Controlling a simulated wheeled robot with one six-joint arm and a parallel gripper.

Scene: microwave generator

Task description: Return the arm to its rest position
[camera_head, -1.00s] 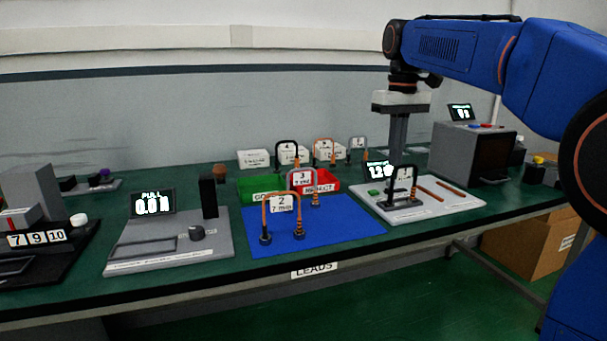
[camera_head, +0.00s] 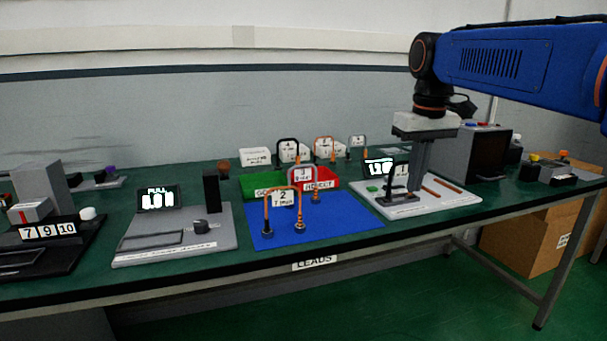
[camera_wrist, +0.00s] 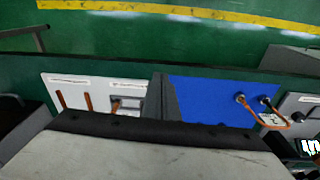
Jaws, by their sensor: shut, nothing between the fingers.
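My blue arm (camera_head: 520,62) reaches in from the right in the head view. My gripper (camera_head: 420,182) points down with its grey fingers together, above or in front of the white test board (camera_head: 440,200). Nothing shows between the fingers. A black-handled lead (camera_head: 388,190) stands on that board just left of the fingers; whether they touch it I cannot tell. In the wrist view, the fingers (camera_wrist: 160,97) stand between the white board (camera_wrist: 75,85) and the blue mat (camera_wrist: 215,90).
The blue mat (camera_head: 345,222) holds orange leads. A pull meter (camera_head: 165,240) is at left. A dark box unit (camera_head: 480,153) stands behind the gripper at right. A cardboard box (camera_head: 520,235) is below the bench.

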